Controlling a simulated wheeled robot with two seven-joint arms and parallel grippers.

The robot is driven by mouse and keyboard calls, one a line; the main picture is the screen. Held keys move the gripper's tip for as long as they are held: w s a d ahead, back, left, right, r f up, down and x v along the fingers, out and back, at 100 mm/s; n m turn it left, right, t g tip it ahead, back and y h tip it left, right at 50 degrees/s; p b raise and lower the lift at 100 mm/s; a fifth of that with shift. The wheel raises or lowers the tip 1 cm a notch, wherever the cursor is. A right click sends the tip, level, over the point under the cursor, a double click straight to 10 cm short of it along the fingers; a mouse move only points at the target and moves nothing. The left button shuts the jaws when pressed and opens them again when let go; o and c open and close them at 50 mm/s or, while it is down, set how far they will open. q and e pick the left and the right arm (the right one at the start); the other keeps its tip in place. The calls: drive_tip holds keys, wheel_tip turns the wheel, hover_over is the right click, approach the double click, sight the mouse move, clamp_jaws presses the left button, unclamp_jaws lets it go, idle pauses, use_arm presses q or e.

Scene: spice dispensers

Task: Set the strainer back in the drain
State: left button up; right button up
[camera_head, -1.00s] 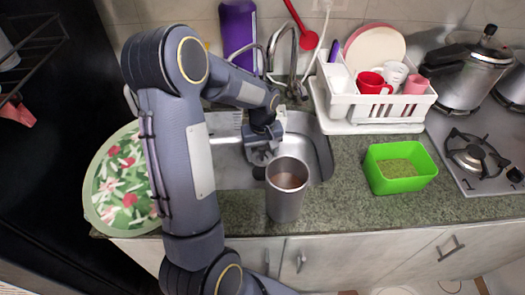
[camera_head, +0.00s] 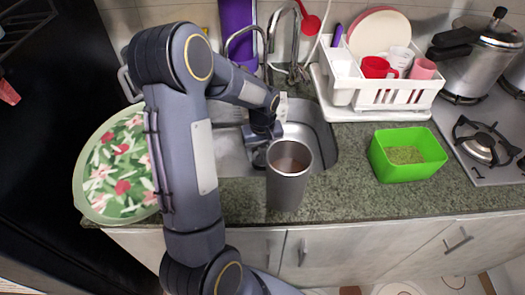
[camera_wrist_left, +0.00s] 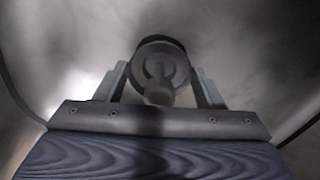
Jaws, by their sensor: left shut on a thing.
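My left gripper (camera_head: 259,143) reaches down into the steel sink (camera_head: 230,158), behind a grey metal cup. In the left wrist view my gripper (camera_wrist_left: 160,84) is shut on the strainer (camera_wrist_left: 158,92), a small round grey piece with a knob, held between the two fingers. A dark round rim shows around and behind it, against the blurred sink metal. I cannot tell whether the strainer sits in the drain or is above it. The drain is not clear in the head view, where the arm and cup cover that area. My right gripper is not in view.
The grey cup (camera_head: 287,188) stands at the front counter edge, close to my gripper. A faucet (camera_head: 268,45) rises behind the sink. A floral plate (camera_head: 118,170) is at left. A white dish rack (camera_head: 385,100) and green box (camera_head: 407,160) are at right.

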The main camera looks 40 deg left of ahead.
sight(263, 147)
use_arm(q)
drive_tip(key=shift+f+b, duration=0.9)
drive_tip(key=shift+f, duration=0.25)
drive_tip(key=o, duration=1)
wheel_tip(263, 147, up, 8)
drive_tip(key=shift+f+p, duration=0.1)
drive_tip(key=shift+p, duration=0.25)
